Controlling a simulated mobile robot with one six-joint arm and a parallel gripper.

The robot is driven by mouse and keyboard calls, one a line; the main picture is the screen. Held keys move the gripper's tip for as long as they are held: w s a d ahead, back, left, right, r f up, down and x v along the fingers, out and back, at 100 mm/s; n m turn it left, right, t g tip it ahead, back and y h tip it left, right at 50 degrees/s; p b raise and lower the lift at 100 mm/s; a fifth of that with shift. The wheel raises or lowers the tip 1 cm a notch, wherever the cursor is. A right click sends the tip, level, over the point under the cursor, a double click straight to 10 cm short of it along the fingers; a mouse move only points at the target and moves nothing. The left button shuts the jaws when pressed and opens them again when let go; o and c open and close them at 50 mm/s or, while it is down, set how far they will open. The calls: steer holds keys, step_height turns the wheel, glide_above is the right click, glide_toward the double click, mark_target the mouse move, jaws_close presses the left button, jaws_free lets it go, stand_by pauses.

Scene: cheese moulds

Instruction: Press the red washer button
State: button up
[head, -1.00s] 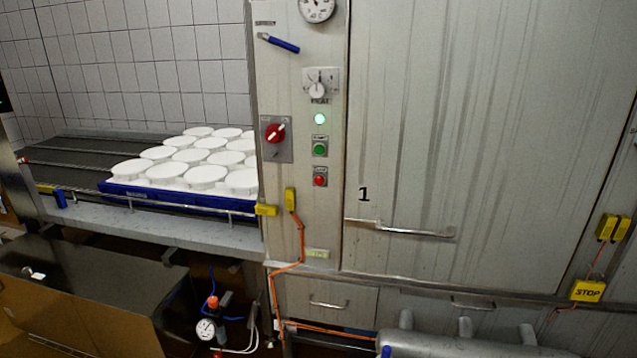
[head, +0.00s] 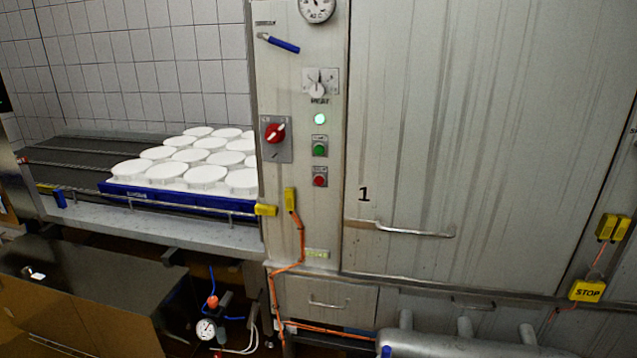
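The red button (head: 320,181) is small and round, on a little plate on the washer's narrow grey control panel (head: 290,225). It sits directly below a green button (head: 320,150). A larger red rotary switch (head: 275,133) on a grey plate is to the left of the green button. Nothing covers the red button. My gripper is not in view, so its distance from the button and its state do not show.
White moulds (head: 206,174) sit in a blue tray (head: 150,195) on the conveyor at left. A door handle (head: 405,229) projects right of the panel. An orange cable (head: 302,240) hangs below yellow connectors. A yellow STOP sign (head: 587,291) is at right. The space before the buttons looks clear.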

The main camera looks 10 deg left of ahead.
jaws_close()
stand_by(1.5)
